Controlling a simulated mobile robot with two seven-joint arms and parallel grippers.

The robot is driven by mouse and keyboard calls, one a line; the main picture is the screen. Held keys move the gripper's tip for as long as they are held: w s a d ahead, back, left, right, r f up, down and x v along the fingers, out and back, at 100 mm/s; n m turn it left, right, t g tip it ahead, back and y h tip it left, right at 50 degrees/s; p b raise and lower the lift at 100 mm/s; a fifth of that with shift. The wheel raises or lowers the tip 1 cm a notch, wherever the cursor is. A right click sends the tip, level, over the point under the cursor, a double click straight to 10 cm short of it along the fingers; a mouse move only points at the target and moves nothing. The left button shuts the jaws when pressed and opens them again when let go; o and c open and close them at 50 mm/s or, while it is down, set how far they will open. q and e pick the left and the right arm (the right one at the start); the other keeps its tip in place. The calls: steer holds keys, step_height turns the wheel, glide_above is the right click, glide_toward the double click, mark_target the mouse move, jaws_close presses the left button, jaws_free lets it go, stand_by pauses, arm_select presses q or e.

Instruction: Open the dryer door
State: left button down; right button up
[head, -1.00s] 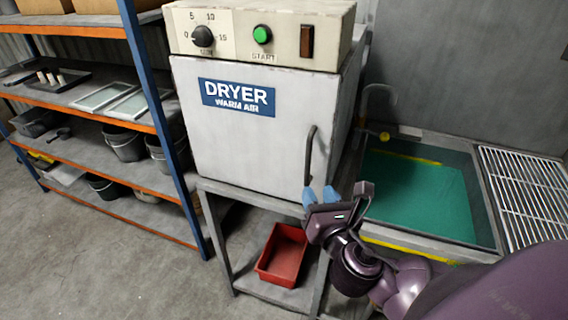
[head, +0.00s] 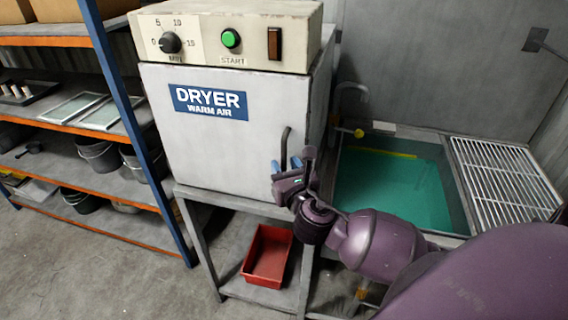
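The grey dryer (head: 215,140) stands on a metal stand, with a blue "DRYER WARM AIR" label on its closed door. The door's dark curved vertical handle (head: 284,144) is at the lower right of the door. My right gripper (head: 286,164) has blue fingertips, one on each side of the handle's lower end in the picture. The fingertips are apart; I cannot tell whether they touch the handle. My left gripper is not in view.
A red bin (head: 267,257) sits on the stand's lower shelf. A sink with green water (head: 395,190) and a metal rack (head: 505,180) are at the right. A shelf unit (head: 110,220) with buckets stands at the left. Floor in front is clear.

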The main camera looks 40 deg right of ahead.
steer(key=shift+w+d, duration=0.2)
steer(key=shift+w, duration=0.35)
jaws_close()
steer(key=shift+a, duration=0.1)
